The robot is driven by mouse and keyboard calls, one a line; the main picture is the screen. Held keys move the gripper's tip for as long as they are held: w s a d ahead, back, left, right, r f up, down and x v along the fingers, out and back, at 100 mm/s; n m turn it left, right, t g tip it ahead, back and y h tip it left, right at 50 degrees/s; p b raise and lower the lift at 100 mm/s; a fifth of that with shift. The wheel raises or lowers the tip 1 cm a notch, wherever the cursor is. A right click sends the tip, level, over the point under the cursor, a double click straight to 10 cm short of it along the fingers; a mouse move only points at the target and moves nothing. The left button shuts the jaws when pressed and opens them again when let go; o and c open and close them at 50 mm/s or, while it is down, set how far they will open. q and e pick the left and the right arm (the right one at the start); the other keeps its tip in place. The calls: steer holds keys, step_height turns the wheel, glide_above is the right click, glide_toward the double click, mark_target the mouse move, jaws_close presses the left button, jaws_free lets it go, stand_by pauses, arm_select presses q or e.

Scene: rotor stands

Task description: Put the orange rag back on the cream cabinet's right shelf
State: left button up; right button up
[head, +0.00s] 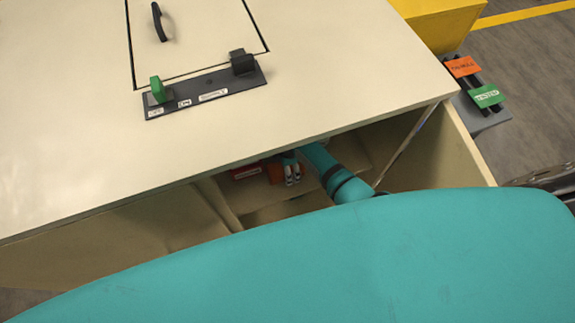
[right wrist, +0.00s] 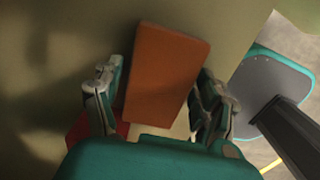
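The cream cabinet (head: 75,120) fills the left and middle of the head view, its right door (head: 455,155) swung open. My right arm reaches in through the opening. My right gripper (head: 292,176) is inside at the right shelf (head: 235,195). The orange rag (head: 276,172) is beside the fingers there, partly hidden by them. In the right wrist view the rag (right wrist: 165,70) is a flat orange block between the two spread fingers (right wrist: 160,95), with a gap showing on each side. Whether it rests fully on the shelf is hard to tell. My left gripper is not in view.
A red item (head: 246,172) lies left of the rag in the shadowed compartment. The cabinet's top edge and side walls closely surround my arm. A dark strip (head: 205,90) with a green and a black block sits on top. A grey stand (head: 483,105) with orange and green labels is beyond the door.

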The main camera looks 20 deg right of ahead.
steer(key=shift+o, duration=0.5)
steer(key=shift+r, duration=0.1)
steer(key=shift+r, duration=0.3)
step_height(320, 180, up, 12)
steer(key=p, duration=0.2)
steer(key=shift+f+p, duration=0.2)
steer(key=shift+p, duration=0.2)
